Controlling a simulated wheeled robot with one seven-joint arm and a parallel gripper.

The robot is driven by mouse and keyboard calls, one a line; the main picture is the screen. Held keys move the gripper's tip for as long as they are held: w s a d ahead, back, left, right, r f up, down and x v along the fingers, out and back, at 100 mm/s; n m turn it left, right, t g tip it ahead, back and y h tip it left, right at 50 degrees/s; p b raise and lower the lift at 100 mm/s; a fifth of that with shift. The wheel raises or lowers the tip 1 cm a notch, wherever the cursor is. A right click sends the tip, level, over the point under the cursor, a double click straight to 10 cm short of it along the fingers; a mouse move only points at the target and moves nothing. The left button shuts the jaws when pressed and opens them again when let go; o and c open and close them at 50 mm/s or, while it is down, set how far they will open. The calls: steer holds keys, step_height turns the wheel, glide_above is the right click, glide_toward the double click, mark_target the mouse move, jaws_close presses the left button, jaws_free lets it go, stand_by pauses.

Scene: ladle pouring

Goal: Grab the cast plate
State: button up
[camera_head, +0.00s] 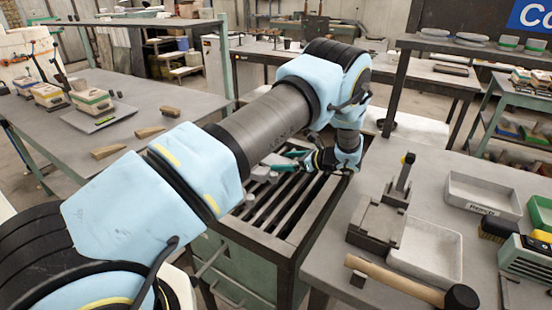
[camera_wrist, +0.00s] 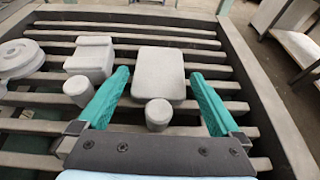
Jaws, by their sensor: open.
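The cast plate (camera_wrist: 158,72) looks like a flat grey block with rounded corners, lying on the slatted grate (camera_wrist: 210,45) in the wrist view. My gripper (camera_wrist: 158,78) is open, with one teal finger on each side of the plate. A gap shows on both sides, and I cannot tell how far above the slats the fingertips are. A short grey cylinder (camera_wrist: 158,114) stands between the plate and my palm. In the head view my gripper (camera_head: 282,160) is over the grate, and grey castings (camera_head: 262,173) there are partly hidden by my arm.
Left of the plate are another grey block (camera_wrist: 90,60), a second cylinder (camera_wrist: 77,91) and a round flanged casting (camera_wrist: 20,58). A right-hand bench holds a white tray (camera_head: 428,256), a mallet (camera_head: 395,282) and a metal fixture (camera_head: 376,222). A left bench (camera_head: 150,100) holds boxes.

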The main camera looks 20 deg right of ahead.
steer(key=shift+w+a+f, duration=0.25)
steer(key=shift+w+a, duration=0.05)
steer(key=shift+w, duration=0.1)
steer(key=shift+c, duration=0.2)
steer(key=c, duration=1.4)
steer(key=shift+r, duration=0.15)
